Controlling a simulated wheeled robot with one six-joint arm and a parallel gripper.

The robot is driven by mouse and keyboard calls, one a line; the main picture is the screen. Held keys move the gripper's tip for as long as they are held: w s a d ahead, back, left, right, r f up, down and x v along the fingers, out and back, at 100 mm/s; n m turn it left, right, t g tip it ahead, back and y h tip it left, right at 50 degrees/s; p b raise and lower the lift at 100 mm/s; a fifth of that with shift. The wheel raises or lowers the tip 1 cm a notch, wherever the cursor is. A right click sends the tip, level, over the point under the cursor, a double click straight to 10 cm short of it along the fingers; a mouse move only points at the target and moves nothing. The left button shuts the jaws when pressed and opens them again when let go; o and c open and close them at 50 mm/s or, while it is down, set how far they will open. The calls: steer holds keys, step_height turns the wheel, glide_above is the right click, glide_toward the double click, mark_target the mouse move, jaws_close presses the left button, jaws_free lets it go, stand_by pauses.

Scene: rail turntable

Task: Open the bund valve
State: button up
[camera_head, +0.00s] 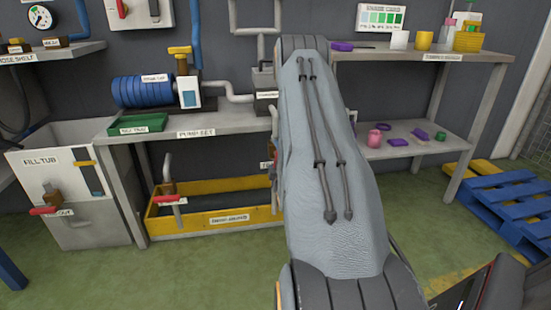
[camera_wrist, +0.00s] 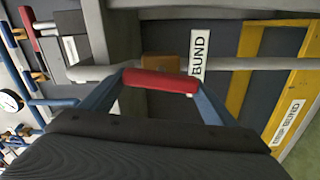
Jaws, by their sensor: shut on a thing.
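In the wrist view, the bund valve shows a red handle (camera_wrist: 160,82) in front of a brown body (camera_wrist: 160,64) on a grey pipe. A white label (camera_wrist: 199,55) reading BUND is beside it. My gripper (camera_wrist: 161,87) is shut on the red handle, with one blue-grey finger at each end of it. The handle lies roughly along the pipe in this picture, slightly tilted. In the head view, my arm covers the gripper and most of the valve area near the right end of the yellow drip bund (camera_head: 160,228).
Another red-handled valve (camera_head: 170,201) stands at the bund's left, and one is on the fill tub (camera_head: 100,215). The pump bench (camera_head: 225,122) is above the bund. A shelf rack (camera_head: 490,75) and blue pallet (camera_head: 510,205) are right. Green floor in front is clear.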

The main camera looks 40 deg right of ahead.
stand_by(0.3)
steer(key=o, duration=1)
steer(key=shift+o, duration=0.2)
steer(key=p+v, duration=0.2)
steer(key=v, duration=0.6)
steer(key=shift+d, duration=0.1)
